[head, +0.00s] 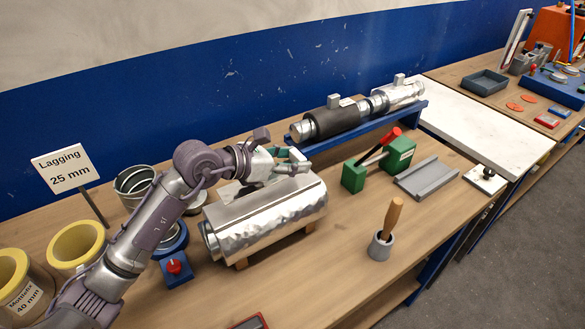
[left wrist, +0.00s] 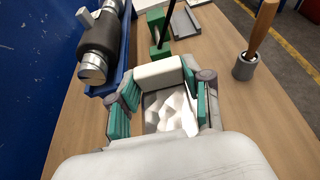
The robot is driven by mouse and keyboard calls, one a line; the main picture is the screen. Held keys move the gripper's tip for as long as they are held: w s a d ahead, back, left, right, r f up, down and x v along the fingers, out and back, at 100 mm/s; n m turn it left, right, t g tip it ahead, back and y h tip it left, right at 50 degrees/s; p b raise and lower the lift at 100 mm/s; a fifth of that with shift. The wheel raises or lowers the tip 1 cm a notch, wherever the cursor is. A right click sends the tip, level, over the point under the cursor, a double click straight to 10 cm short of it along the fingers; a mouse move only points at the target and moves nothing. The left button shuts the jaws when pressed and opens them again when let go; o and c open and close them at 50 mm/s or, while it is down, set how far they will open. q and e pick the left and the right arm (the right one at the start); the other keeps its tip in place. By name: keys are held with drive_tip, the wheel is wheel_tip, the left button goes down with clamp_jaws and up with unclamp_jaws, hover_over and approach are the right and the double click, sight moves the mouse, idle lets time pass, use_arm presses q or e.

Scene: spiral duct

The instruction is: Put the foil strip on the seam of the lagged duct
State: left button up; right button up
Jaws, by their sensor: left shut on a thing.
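The lagged duct (head: 270,222) is a shiny, dented foil-wrapped cylinder lying on wooden cradles on the bench. A flat, smooth foil strip (head: 247,207) runs lengthwise along its top, where the seam would lie; the seam itself is hidden. My left gripper (head: 290,168) is over the top of the duct, towards its right half, shut on the foil strip. In the left wrist view, crinkled foil (left wrist: 168,112) shows between the teal finger pads. The fingers hide the grip itself, and I cannot tell whether the strip touches the duct along its whole length. My right gripper is not in view.
A blue rack (head: 362,128) with duct pieces stands behind. A green tool with a red handle (head: 380,160), a grey channel (head: 427,178) and a wooden-handled brush in a cup (head: 384,235) are to the right. Yellow lagging rolls (head: 75,243) stand left. Bench in front is mostly clear.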

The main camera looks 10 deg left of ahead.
sight(293, 180)
use_arm(q)
wheel_tip(293, 180, down, 3)
drive_tip(key=shift+s+r+p, duration=0.1)
drive_tip(key=shift+r+p, duration=0.1)
drive_tip(key=shift+p, duration=0.2)
drive_tip(key=shift+f, duration=0.6)
drive_tip(key=o, duration=0.9)
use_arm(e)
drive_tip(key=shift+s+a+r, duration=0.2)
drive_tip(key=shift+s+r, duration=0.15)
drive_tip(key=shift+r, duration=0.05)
